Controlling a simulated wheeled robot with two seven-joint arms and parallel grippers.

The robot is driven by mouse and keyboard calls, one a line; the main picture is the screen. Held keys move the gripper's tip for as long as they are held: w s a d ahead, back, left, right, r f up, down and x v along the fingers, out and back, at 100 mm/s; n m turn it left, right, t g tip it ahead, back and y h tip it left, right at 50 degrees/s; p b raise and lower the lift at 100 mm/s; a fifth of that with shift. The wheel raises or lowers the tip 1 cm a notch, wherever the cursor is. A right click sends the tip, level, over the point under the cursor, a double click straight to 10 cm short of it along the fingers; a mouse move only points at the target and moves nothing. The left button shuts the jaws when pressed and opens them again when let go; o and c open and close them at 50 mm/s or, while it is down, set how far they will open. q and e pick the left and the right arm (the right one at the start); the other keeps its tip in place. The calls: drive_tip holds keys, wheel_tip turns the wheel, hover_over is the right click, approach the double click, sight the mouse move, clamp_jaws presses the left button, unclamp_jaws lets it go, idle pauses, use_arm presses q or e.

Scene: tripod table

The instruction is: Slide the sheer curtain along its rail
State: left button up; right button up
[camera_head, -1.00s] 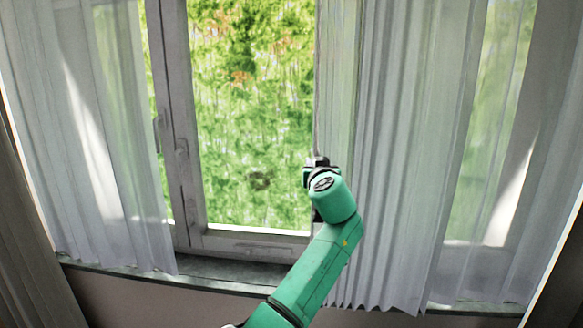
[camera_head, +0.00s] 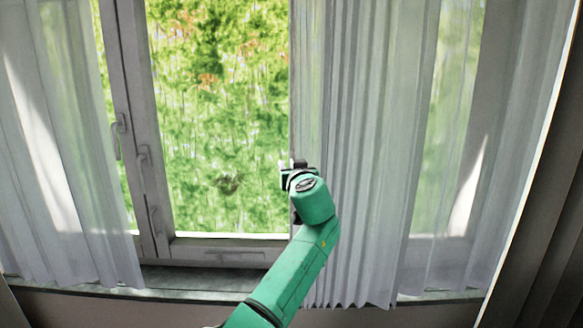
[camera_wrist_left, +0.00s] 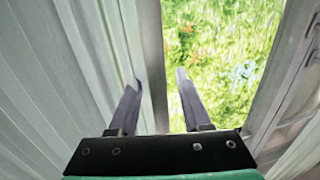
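The sheer curtain (camera_head: 370,150) is pale and pleated and hangs over the right part of the window. Its left edge hangs beside the bare glass. My left gripper (camera_head: 292,168) is at that edge, a little below mid-height, and its fingers are mostly hidden in the head view. In the left wrist view the two fingers (camera_wrist_left: 160,85) are apart. The curtain (camera_wrist_left: 60,80) fills the left side there, and its edge strip runs between the fingers; I cannot tell if either finger touches it. The rail is out of view. My right gripper is not in view.
Another sheer curtain (camera_head: 60,150) hangs at the left. The window frame (camera_head: 135,130) with its handles stands beside it, and bare glass (camera_head: 220,110) lies between the curtains. A sill (camera_head: 190,280) runs below. A dark drape (camera_head: 540,200) is at the right.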

use_arm(q)
drive_tip(key=b+v, duration=0.6)
drive_tip(key=v, duration=0.8)
drive_tip(key=shift+s+b, duration=0.25)
drive_tip(key=shift+b, duration=0.1)
